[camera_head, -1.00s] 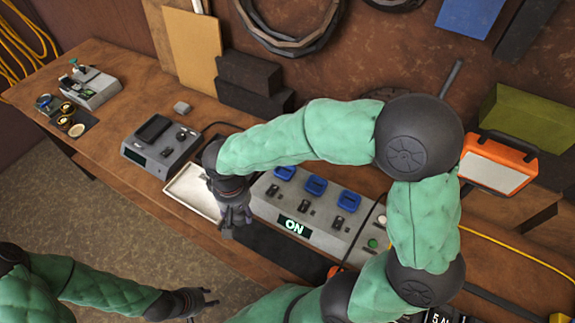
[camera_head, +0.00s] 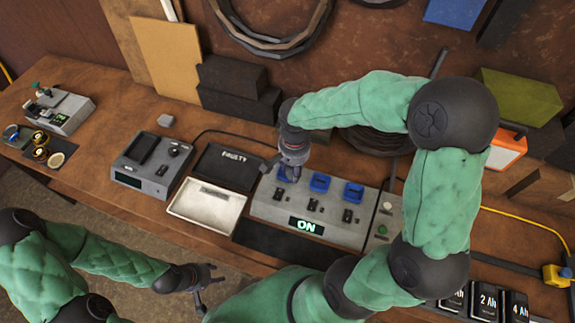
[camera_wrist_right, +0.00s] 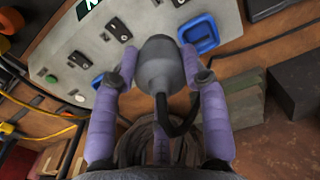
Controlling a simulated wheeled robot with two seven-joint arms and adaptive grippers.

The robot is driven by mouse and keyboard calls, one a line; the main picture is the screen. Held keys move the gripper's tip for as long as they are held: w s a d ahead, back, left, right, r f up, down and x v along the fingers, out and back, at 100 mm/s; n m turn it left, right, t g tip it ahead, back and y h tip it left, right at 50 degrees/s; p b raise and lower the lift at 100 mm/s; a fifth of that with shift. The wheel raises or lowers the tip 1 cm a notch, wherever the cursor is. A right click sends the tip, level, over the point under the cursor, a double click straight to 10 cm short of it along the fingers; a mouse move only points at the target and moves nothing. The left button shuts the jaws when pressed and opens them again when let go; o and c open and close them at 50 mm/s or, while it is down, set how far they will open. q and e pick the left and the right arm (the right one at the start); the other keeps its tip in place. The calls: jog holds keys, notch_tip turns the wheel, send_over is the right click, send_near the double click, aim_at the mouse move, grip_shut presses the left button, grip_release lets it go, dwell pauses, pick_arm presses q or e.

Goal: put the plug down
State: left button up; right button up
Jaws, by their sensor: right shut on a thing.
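My right gripper (camera_head: 283,168) is over the back left of the grey power unit (camera_head: 268,208), near its leftmost blue socket. In the right wrist view, its purple fingers (camera_wrist_right: 158,78) are shut on a dark grey plug (camera_wrist_right: 160,62) with a black cable trailing from it. The plug appears raised above the unit, beside a blue socket (camera_wrist_right: 198,35). In the head view I cannot make out the plug at the gripper. My left gripper (camera_head: 208,286) is open and empty at the front, off the bench edge.
A black bin marked FAULTY (camera_head: 226,168) and an empty white tray (camera_head: 205,207) sit left of the unit. A grey meter box (camera_head: 150,165) stands further left. Several batteries (camera_head: 487,302) are at front right. A black mat (camera_head: 285,248) lies before the unit.

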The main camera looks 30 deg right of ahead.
jog(key=w+f, duration=0.2)
jog(key=w+d+f, duration=0.1)
jog(key=w+f, duration=0.1)
jog(key=w+d+f, duration=0.1)
jog(key=w+f, duration=0.1)
jog(key=w, duration=0.1)
jog(key=shift+w+f, duration=0.1)
jog(key=shift+f, duration=0.25)
jog(key=shift+w+f, duration=0.15)
jog(key=shift+f, duration=0.15)
jog(key=shift+d+f+b, duration=0.1)
jog(key=shift+f+b, duration=0.2)
jog(key=shift+f, duration=1.2)
jog(key=shift+f+b, duration=0.3)
jog(key=shift+b, duration=0.1)
jog(key=o, duration=1.2)
